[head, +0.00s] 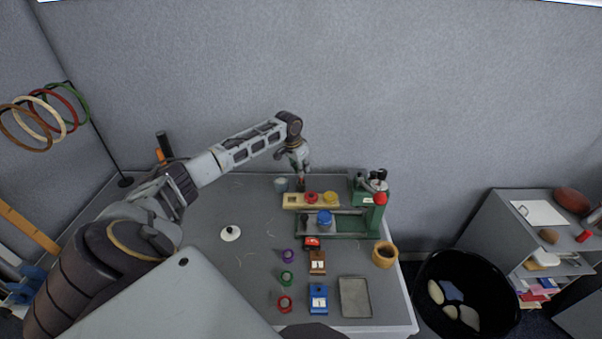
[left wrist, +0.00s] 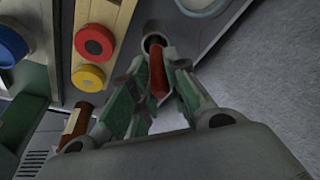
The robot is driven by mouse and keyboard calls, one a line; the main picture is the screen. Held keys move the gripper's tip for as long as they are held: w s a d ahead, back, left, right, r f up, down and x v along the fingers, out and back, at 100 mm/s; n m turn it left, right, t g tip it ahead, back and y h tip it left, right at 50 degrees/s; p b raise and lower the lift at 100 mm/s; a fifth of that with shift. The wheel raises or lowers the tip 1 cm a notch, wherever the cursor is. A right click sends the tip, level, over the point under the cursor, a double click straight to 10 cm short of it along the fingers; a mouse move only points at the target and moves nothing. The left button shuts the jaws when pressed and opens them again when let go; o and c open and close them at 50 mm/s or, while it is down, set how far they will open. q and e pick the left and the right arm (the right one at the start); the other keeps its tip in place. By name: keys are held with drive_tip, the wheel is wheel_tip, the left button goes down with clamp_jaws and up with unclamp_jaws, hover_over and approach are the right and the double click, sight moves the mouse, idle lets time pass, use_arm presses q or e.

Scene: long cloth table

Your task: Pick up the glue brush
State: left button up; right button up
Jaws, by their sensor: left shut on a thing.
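The glue brush (left wrist: 157,78) shows in the left wrist view as a reddish-brown handle rising from a small dark round opening. My left gripper (left wrist: 155,92) is shut on this handle, with its green-grey fingers on either side. In the head view my left gripper (head: 301,172) points down at the back of the table, behind the wooden strip. The brush (head: 301,186) is a small brown bit below the fingertips there. Its lower end is hidden. My right gripper is not in view.
A wooden strip (head: 290,202) with red and yellow round pieces lies just in front of the gripper.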

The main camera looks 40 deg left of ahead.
use_arm(q)
wheel_tip(320, 180, up, 8)
drive_tip(key=shift+r, duration=0.1)
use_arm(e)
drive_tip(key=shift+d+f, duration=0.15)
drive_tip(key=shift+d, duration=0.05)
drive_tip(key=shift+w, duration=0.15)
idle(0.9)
